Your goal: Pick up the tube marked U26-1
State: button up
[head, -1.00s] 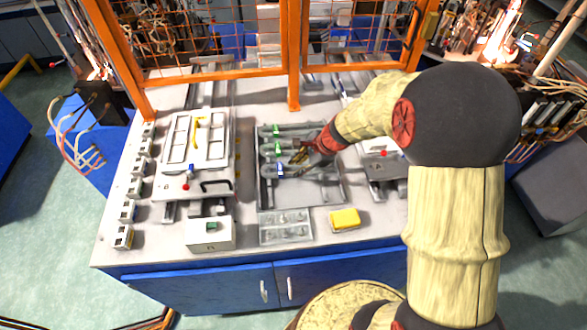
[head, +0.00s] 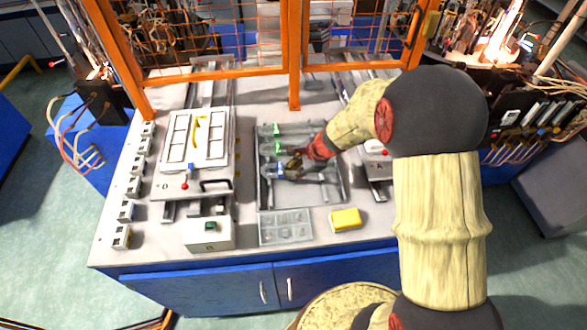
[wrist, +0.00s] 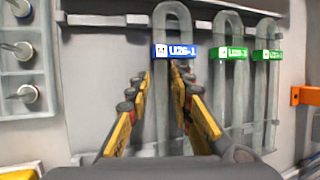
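The tube marked U26-1 is a clear U-shaped glass tube (wrist: 161,110) with a blue label (wrist: 174,51), its bend at the top in the wrist view. It lies in the grey tray (head: 262,197), nearest of three tubes in the head view. My gripper (wrist: 160,77) is open, with yellow-and-black fingers below the blue label. The tube's left leg shows between the fingers; the right finger overlaps the right leg. I cannot tell whether the fingers touch the glass. In the head view my gripper (head: 292,163) is over this tube and partly hides it.
Two green-labelled tubes (wrist: 232,54) (wrist: 268,56) lie to the right in the wrist view. A compartment tray (head: 285,228) and a yellow sponge (head: 345,219) are in front. A fixture with a white frame (head: 197,139) stands left. An orange guard (head: 294,90) stands behind.

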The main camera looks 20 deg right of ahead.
jog(key=shift+c, duration=1.2)
grip_shut()
jog(key=shift+r, duration=0.1)
